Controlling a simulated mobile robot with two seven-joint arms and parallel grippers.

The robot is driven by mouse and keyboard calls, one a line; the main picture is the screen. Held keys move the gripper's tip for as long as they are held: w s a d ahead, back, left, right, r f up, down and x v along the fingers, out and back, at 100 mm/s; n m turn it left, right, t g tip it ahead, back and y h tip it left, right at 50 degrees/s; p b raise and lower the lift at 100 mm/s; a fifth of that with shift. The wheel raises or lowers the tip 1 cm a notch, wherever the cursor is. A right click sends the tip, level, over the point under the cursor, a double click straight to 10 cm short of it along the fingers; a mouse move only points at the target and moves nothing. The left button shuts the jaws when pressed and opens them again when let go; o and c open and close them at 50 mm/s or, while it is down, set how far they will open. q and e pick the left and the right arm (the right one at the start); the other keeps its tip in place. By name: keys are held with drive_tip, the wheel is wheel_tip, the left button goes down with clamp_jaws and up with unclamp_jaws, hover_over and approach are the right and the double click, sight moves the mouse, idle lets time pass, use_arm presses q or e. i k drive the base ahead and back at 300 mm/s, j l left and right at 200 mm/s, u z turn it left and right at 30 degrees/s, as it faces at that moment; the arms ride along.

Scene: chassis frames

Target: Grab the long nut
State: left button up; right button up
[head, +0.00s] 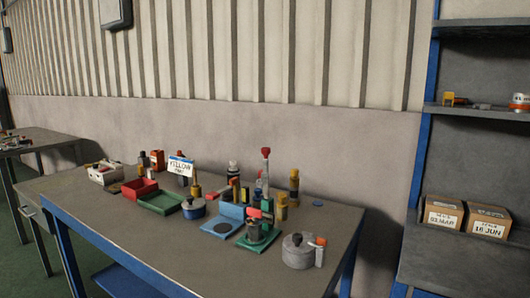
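I cannot make out a long nut for certain among the small parts crowded on the workbench (180,245). Upright slim pieces stand in the middle of the bench, among them a red-topped post (265,165) and a yellow and dark cylinder (294,187). They are too small to tell whether one is a long nut. Neither of my grippers is in the head view.
A red tray (138,193), a green tray (158,208), a blue pot (193,212) and a grey lidded pot (297,252) stand on the bench. Shelves at right hold two boxes (443,213). The bench's front left is bare.

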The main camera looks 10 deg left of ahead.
sight(254, 229)
drive_tip(key=i+j, duration=0.1)
drive_tip(key=j, duration=0.45)
drive_tip(key=i+j, duration=0.1)
drive_tip(key=j, duration=0.4)
drive_tip(key=i+j, duration=0.1)
drive_tip(key=j, duration=0.45)
drive_tip(key=i+j, duration=0.1)
drive_tip(key=j, duration=0.45)
drive_tip(key=z, duration=0.05)
